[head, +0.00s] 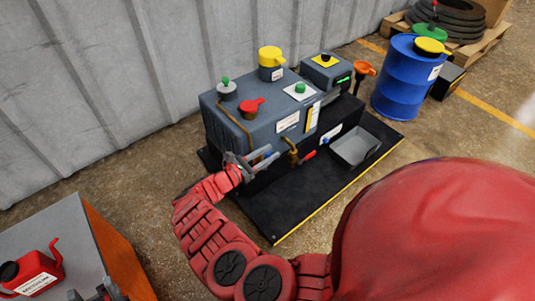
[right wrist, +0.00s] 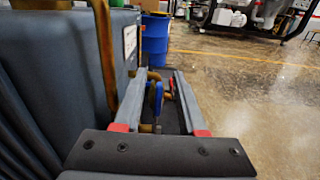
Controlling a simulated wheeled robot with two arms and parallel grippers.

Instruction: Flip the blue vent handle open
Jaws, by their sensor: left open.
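The blue vent handle (right wrist: 158,97) stands upright on a brass fitting low on the machine's side, in the right wrist view. My right gripper (right wrist: 158,75) is open, with its two grey fingers apart on either side of the handle. I cannot tell whether either finger touches it. In the head view my right gripper (head: 262,160) is at the front face of the grey-blue machine (head: 235,120), beside a brass pipe. There the fingers largely hide the blue handle. My left gripper (head: 100,291) is open at the bottom left edge, partly cut off.
A brass valve with a red handle (head: 309,155) sits just right of my right gripper. A grey tray (head: 355,146) lies on the black base. A blue drum (head: 408,78) stands behind. A red can (head: 35,275) is on the table at lower left.

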